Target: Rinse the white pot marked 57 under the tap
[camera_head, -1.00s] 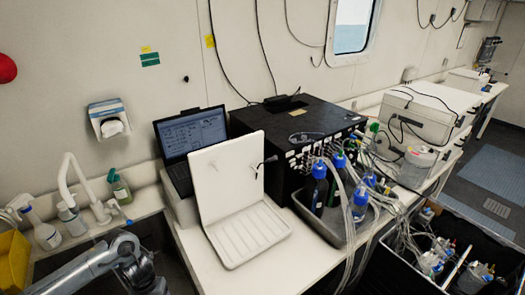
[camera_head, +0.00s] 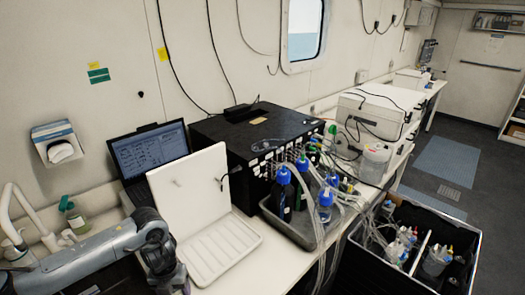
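The white tap (camera_head: 32,212) stands at the left edge, with a curved neck; my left arm hides its lower part and the sink area. My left arm reaches in from the lower left, and its dark end (camera_head: 168,268) is in front of the white tray with the upright lid. The fingers are too dark and cut off to tell whether they are open or shut. I cannot make out a white pot marked 57. My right gripper is not in view.
An open laptop (camera_head: 148,150) stands behind the white lidded tray (camera_head: 215,252). A black box (camera_head: 255,125) and a grey bin of blue-capped bottles (camera_head: 283,235) fill the bench to the right. A black crate (camera_head: 345,272) stands at the lower right. Floor is free at far right.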

